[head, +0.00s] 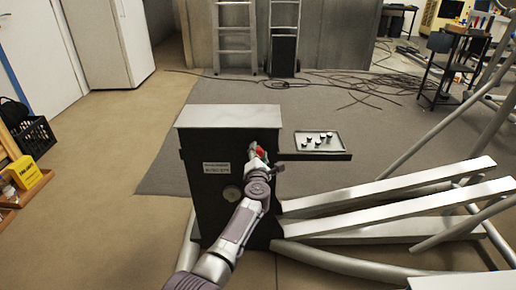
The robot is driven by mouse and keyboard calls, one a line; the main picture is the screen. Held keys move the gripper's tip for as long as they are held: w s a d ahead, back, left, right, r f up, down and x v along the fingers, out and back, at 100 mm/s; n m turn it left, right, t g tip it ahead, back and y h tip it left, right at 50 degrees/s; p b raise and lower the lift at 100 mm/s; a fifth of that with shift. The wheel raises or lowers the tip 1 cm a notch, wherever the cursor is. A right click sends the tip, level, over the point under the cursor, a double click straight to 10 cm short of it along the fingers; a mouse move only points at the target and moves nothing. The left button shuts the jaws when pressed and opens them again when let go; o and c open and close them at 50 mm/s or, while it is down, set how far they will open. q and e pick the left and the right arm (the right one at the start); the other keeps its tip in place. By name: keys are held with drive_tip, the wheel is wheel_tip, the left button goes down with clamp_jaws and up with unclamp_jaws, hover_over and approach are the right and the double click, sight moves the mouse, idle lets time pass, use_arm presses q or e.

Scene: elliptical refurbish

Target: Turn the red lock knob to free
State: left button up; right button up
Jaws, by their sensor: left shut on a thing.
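The red lock knob (260,150) is on the upper right of the front face of a dark box-shaped unit (207,190) with a grey top. My left gripper (258,155) is at the knob and shut on it. The gripper and wrist cover much of the knob, so its turned position cannot be told. My left arm reaches up to it from the bottom of the view. My right gripper is not in view.
A tray (318,142) with several small knob-like parts sits to the unit's right. Long pale beams (390,205) and grey tubes spread right. A yellow box (26,172) lies at left. Cables (370,85) trail behind. Floor at front left is clear.

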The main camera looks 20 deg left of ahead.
use_arm(q)
drive_tip(key=shift+d+m+p, duration=0.1)
drive_tip(key=shift+m+p, duration=0.3)
drive_tip(key=shift+m, duration=0.5)
drive_tip(key=m+p, duration=0.1)
drive_tip(key=m, duration=0.3)
drive_tip(key=shift+f+p, duration=0.1)
drive_tip(key=shift+p, duration=0.25)
drive_tip(key=shift+m+p, duration=0.35)
drive_tip(key=shift+m, duration=0.95)
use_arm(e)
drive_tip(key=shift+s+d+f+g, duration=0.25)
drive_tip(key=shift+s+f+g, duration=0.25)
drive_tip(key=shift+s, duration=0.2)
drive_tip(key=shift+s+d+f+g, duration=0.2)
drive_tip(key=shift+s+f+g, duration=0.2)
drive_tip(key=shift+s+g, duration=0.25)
use_arm(q)
drive_tip(key=o, duration=1.1)
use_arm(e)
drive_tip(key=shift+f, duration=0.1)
